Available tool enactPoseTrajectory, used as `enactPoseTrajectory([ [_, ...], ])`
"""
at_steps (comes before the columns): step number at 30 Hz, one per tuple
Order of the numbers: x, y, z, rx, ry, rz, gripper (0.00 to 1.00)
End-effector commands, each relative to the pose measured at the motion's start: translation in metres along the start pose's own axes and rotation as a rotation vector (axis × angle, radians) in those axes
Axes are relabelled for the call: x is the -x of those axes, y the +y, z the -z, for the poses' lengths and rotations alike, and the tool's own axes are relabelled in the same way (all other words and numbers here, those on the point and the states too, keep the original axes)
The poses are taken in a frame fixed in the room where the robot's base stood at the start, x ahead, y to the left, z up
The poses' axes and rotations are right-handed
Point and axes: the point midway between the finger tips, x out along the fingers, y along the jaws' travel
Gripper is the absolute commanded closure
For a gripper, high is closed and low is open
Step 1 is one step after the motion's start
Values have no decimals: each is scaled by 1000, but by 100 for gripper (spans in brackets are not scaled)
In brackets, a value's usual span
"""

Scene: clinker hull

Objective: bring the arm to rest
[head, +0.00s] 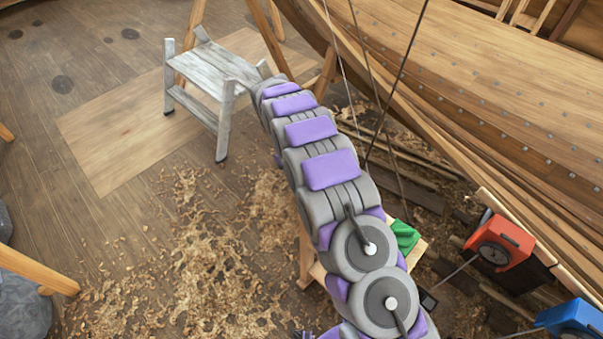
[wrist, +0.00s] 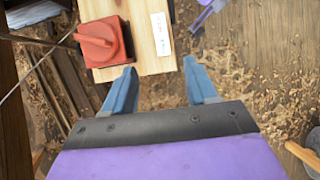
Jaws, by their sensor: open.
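My gripper (wrist: 160,66) shows in the wrist view with its two blue fingers spread apart and nothing between them. A pale wooden board (wrist: 148,38) lies beyond the fingertips; I cannot tell the distance to it. My arm (head: 325,165), grey with purple pads, runs through the middle of the head view from the upper left down to the bottom edge. The gripper cannot be made out in the head view.
A red block (wrist: 103,41) sits on the board, left of the fingers. In the head view, a grey step stool (head: 205,85) stands behind the arm. A green item (head: 404,236), red box (head: 498,243) and blue box (head: 572,318) are right. The hull (head: 480,75) fills the upper right.

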Motion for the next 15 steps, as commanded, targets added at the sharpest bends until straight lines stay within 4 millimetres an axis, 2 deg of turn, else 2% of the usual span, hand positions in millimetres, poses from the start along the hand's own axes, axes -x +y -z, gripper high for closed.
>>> enactPoseTrajectory([
  [9, 3, -1, -1, -7, 0, -1, 43],
  [11, 7, 0, -7, -17, 5, 2, 43],
  [15, 23, 6, -37, -63, 28, 18, 43],
])
